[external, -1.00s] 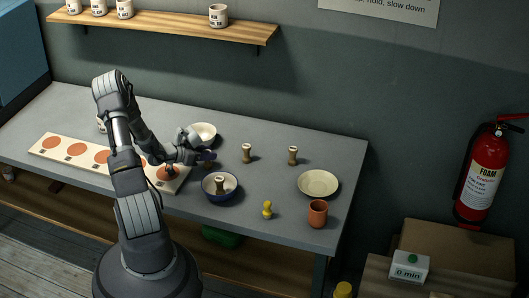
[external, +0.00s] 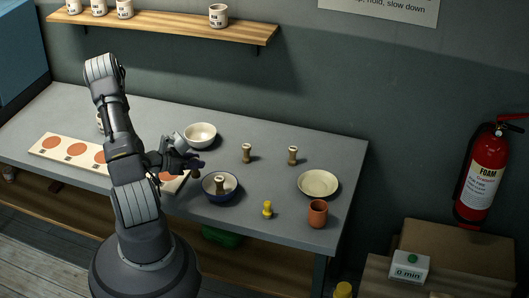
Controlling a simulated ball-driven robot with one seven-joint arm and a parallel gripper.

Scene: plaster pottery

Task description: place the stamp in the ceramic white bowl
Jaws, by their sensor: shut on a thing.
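The ceramic white bowl (external: 200,144) stands upright on the table behind my gripper, and its inside looks empty. My gripper (external: 197,164) is shut on a small brown stamp (external: 195,174), mostly hidden by the fingers. It holds the stamp between the white bowl and a blue-rimmed bowl (external: 208,196), close to the blue-rimmed bowl's left rim. Similar brown stamp-like pieces stand on the table, one in the middle (external: 246,153) and one further right (external: 292,155). Another one (external: 220,186) stands inside the blue-rimmed bowl.
A white board with orange discs (external: 76,151) lies at the left, partly behind my arm. A cream plate (external: 318,184), a terracotta cup (external: 317,214) and a yellow piece (external: 267,210) stand at the right. The table's back strip is clear.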

